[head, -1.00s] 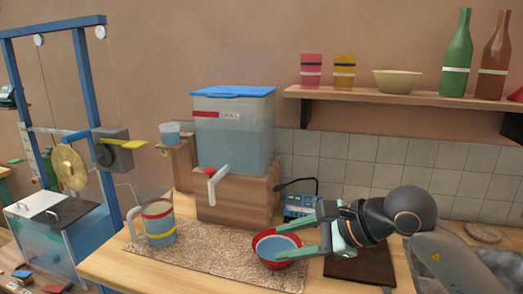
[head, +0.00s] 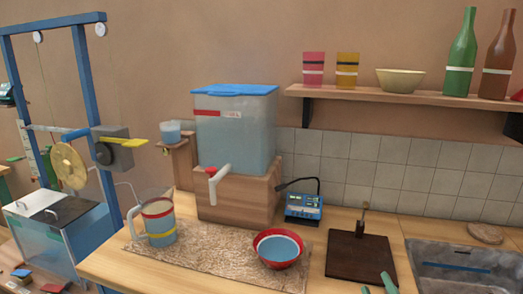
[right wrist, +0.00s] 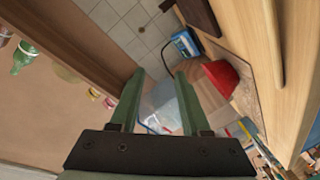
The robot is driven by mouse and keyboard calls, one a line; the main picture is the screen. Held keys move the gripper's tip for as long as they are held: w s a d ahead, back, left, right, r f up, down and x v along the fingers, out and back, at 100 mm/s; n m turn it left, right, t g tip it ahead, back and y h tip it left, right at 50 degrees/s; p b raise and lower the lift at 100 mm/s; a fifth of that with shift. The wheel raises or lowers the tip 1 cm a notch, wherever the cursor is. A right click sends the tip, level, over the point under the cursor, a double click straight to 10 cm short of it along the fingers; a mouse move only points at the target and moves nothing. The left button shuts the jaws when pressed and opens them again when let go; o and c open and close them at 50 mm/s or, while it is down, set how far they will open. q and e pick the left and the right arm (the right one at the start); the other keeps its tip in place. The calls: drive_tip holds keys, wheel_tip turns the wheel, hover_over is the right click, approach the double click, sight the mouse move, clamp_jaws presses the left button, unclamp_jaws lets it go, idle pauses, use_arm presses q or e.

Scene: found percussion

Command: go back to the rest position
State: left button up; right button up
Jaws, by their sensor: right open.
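My right gripper (head: 377,286) shows only as green fingertips at the bottom edge of the head view, over the counter's front near the dark board. In the right wrist view its two green fingers (right wrist: 158,75) stand apart with nothing held between them. The red bowl (head: 260,256) with blue contents sits on the mottled mat, apart from the gripper. The bowl also shows in the right wrist view (right wrist: 220,79), beyond the fingers. My left gripper is in neither view.
A clear tank with a blue lid (head: 235,130) stands on a wooden block (head: 245,203). A measuring jug (head: 158,222) stands on the mat. A dark board with a post (head: 352,258), a small blue device (head: 303,206) and a sink (head: 455,270) lie to the right.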

drive_tip(key=s+f+m+g+y, duration=0.2)
drive_tip(key=s+f+m+g, duration=0.4)
drive_tip(key=s+f+g, duration=1.15)
use_arm(q)
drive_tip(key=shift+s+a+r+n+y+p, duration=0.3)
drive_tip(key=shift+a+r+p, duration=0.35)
drive_tip(key=shift+p, duration=0.55)
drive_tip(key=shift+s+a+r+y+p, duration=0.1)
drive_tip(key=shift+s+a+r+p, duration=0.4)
drive_tip(key=shift+p, duration=0.65)
use_arm(e)
drive_tip(key=a+f+t+y, duration=0.2)
drive_tip(key=a+f+t, duration=0.3)
drive_tip(key=f+t, duration=0.4)
drive_tip(key=shift+s+a+f, duration=0.15)
drive_tip(key=shift+s+f, duration=0.15)
drive_tip(key=shift+s, duration=0.1)
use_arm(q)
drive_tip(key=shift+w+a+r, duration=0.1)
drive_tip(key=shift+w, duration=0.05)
use_arm(e)
drive_tip(key=shift+t, duration=0.25)
